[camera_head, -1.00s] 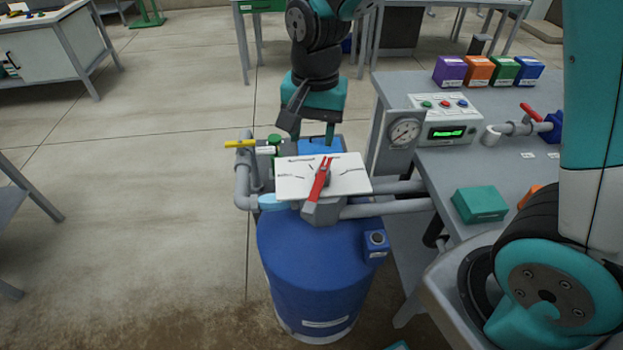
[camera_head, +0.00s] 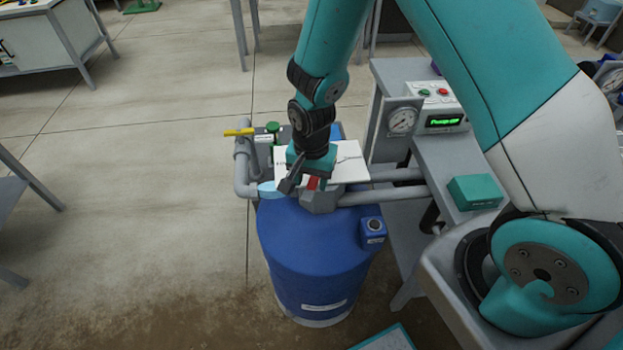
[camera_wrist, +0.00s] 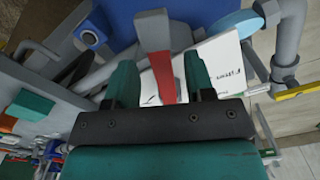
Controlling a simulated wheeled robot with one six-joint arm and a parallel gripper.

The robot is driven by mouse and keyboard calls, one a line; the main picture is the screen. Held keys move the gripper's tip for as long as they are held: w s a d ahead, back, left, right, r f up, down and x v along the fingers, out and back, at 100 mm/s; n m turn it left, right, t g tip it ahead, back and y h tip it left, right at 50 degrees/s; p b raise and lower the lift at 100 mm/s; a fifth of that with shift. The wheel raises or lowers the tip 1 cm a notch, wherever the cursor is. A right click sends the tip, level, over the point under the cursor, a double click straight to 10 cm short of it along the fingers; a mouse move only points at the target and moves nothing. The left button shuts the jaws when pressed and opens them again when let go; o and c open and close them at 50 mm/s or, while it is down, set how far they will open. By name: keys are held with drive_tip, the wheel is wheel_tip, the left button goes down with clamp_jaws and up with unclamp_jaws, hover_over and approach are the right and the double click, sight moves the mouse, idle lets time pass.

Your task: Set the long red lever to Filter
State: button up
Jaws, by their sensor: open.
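The long red lever (camera_head: 312,183) is on the valve above the blue tank, mostly hidden by my gripper (camera_head: 308,180) in the head view. In the wrist view the red lever (camera_wrist: 163,78) lies between the two open fingers of my gripper (camera_wrist: 161,66), with a gap on each side. The lever's grey hub part (camera_wrist: 153,30) shows just beyond the fingertips. The white dial plate (camera_head: 348,160) is partly covered by my arm. In the wrist view the plate (camera_wrist: 222,62) carries a printed word that looks like Filter, right of the lever.
The blue tank (camera_head: 315,260) stands below the valve. A yellow handle (camera_head: 238,132) and grey pipes (camera_head: 243,175) are at the left. The bench at the right holds a gauge (camera_head: 402,120), a control box (camera_head: 440,118) and a teal box (camera_head: 475,192). Open floor lies left.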

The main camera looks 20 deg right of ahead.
drive_tip(key=shift+f, duration=0.6)
clamp_jaws()
drive_tip(key=shift+s, duration=0.1)
